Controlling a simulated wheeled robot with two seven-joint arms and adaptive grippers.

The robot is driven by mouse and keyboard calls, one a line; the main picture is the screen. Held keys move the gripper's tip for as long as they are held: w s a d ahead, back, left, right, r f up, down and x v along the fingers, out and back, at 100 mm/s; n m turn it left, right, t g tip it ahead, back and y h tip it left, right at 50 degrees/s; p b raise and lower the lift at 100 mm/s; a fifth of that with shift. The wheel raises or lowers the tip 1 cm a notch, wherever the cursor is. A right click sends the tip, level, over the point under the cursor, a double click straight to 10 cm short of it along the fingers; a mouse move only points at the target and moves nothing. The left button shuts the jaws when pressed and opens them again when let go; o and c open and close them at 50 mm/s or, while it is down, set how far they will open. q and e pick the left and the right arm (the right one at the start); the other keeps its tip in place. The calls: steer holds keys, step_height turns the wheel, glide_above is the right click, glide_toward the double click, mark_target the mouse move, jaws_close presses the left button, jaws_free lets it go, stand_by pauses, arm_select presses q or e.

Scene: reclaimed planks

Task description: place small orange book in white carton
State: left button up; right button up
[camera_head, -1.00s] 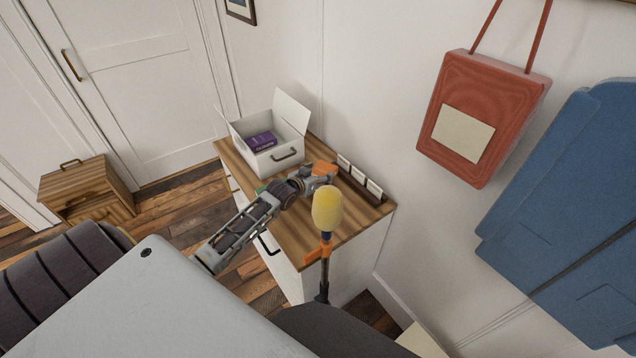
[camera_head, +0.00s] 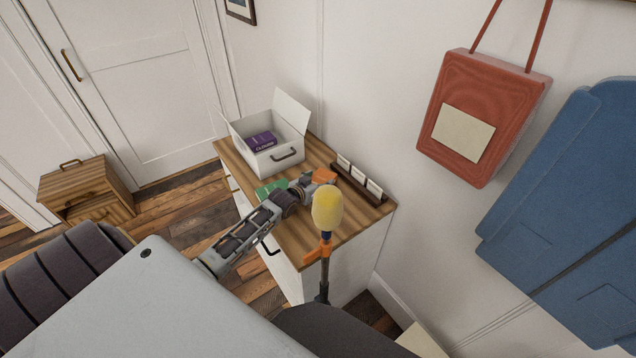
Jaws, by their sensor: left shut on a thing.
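The white carton (camera_head: 262,160) stands with its flaps open at the far end of the wood-topped cabinet. A purple book (camera_head: 261,141) lies inside it. The small orange book (camera_head: 325,175) shows only as a small patch at the tip of my left gripper (camera_head: 316,183). My left gripper is shut on it, just right of and nearer than the carton. Most of the book is hidden by the gripper. My right gripper is not in view.
A green book (camera_head: 270,188) lies left of my gripper, partly covered by my arm. A dark rack with white cards (camera_head: 358,180) lines the cabinet's back edge. A yellow foam head on a stand (camera_head: 327,208) rises in front of the cabinet top (camera_head: 345,222).

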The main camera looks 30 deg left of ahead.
arm_select(q)
steer(key=o, duration=0.9)
steer(key=shift+c, duration=0.2)
steer(key=shift+o, duration=1.4)
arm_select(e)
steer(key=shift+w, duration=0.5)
arm_select(q)
steer(key=shift+r, duration=0.15)
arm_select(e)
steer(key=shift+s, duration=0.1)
